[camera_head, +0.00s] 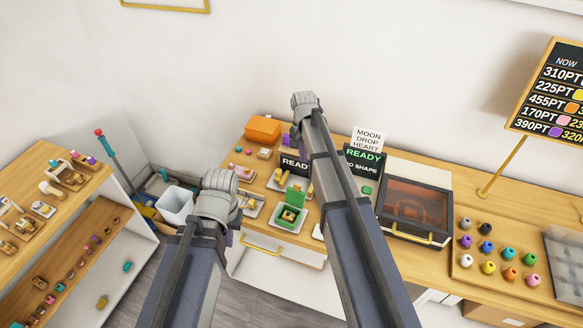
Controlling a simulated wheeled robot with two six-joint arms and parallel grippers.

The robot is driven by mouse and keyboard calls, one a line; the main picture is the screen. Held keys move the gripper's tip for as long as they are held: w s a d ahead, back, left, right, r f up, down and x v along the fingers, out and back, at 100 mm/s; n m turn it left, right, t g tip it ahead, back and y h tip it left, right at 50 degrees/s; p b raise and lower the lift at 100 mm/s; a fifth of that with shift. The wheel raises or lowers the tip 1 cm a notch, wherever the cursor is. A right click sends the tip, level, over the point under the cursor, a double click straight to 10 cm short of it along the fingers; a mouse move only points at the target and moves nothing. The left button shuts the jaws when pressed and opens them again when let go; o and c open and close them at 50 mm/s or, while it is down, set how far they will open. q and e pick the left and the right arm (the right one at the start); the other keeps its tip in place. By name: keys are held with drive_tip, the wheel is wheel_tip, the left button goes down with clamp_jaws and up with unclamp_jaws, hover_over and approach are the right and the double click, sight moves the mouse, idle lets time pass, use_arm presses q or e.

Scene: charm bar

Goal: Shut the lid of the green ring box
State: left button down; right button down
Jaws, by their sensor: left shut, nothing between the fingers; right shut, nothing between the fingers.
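The green ring box (290,219) stands on the wooden counter just left of my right forearm. Its green lid (295,195) is raised at the back. The dark inside shows a small gold-coloured thing. My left gripper (230,237) is to the left of the box, apart from it, shut and empty, mostly hidden behind its own wrist. My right gripper (291,136) is further back, beyond the box near the wall side, shut and empty. Its fingertips are largely hidden by its arm.
An orange box (262,129) and small trays stand at the back left of the counter. Black "READY" signs (294,164) stand behind the ring box. A glass-topped case (415,207) and several coloured knobs are to the right. A white bin (175,205) stands left.

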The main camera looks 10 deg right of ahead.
drive_tip(key=b, duration=0.9)
hover_over(296, 196)
drive_tip(key=w+d, duration=0.2)
drive_tip(key=w, duration=0.1)
wheel_tip(296, 196, down, 9)
